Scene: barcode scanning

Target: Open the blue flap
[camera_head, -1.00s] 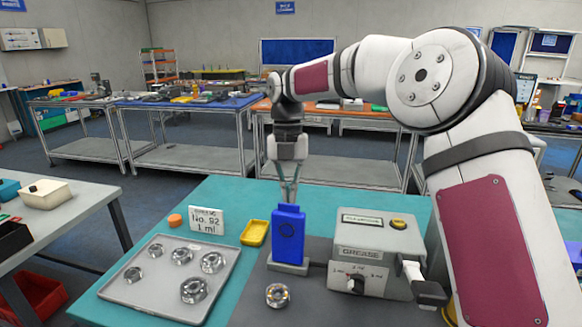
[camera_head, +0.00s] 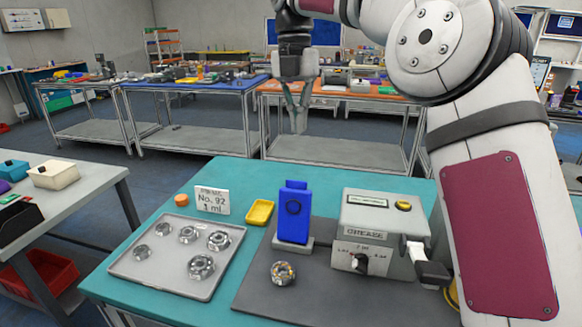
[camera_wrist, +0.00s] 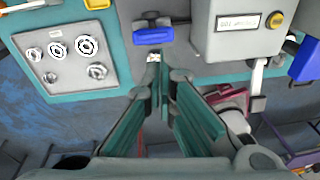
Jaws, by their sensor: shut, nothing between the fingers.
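The blue flap (camera_head: 294,212) is an upright blue panel with a round mark on its face, standing on a small grey base on the dark mat. I cannot tell whether it is open or shut. In the wrist view a blue part (camera_wrist: 153,35) shows beyond my fingertips, seen from above. My gripper (camera_head: 298,128) is shut and empty, pointing down in the air above the blue flap and clear of it. It also shows in the wrist view (camera_wrist: 160,78), its fingertips together.
The grease machine (camera_head: 380,235) stands right of the flap. A bearing (camera_head: 283,273) lies on the mat in front. A yellow dish (camera_head: 260,212), a "No. 92 1 ml" sign (camera_head: 212,200) and a tray of bearings (camera_head: 152,275) are to the left.

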